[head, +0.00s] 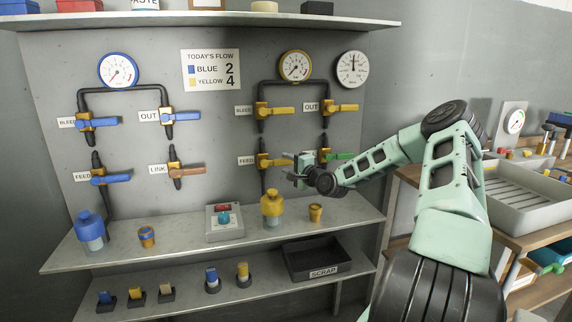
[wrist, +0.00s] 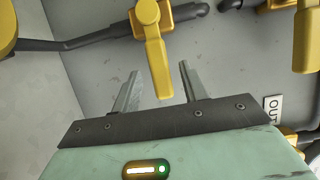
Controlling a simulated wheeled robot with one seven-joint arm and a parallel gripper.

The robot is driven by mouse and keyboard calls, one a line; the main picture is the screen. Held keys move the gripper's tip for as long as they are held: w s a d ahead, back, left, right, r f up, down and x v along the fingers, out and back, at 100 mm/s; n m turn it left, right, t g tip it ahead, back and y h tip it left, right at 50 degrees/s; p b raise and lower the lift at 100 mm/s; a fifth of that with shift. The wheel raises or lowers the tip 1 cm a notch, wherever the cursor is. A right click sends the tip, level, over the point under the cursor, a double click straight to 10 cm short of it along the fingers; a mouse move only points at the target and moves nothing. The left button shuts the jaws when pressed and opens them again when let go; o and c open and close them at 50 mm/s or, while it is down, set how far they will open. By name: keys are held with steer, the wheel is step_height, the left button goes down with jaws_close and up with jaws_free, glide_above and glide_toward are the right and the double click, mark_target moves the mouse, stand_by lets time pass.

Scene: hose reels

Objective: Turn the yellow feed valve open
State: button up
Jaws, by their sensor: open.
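The yellow feed valve (head: 272,161) is on the wall panel beside a FEED label (head: 246,161). Its lever lies level, pointing right, across the upright dark pipe. My gripper (head: 289,167) is at the right end of this lever. In the wrist view a yellow lever (wrist: 156,62), which appears to be the feed valve's, reaches down between the two open fingers (wrist: 158,88). There is a gap on each side of the lever end, and the fingers do not appear to touch it.
The yellow bleed valve (head: 277,110) and out valve (head: 341,107) are above. A green-levered valve (head: 341,156) is just right, partly behind my gripper. A yellow bottle (head: 272,204) stands on the shelf below. Blue valves are at left.

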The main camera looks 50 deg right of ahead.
steer(key=shift+w+d, duration=0.1)
steer(key=shift+w, duration=0.6)
jaws_close()
steer(key=shift+r, duration=0.1)
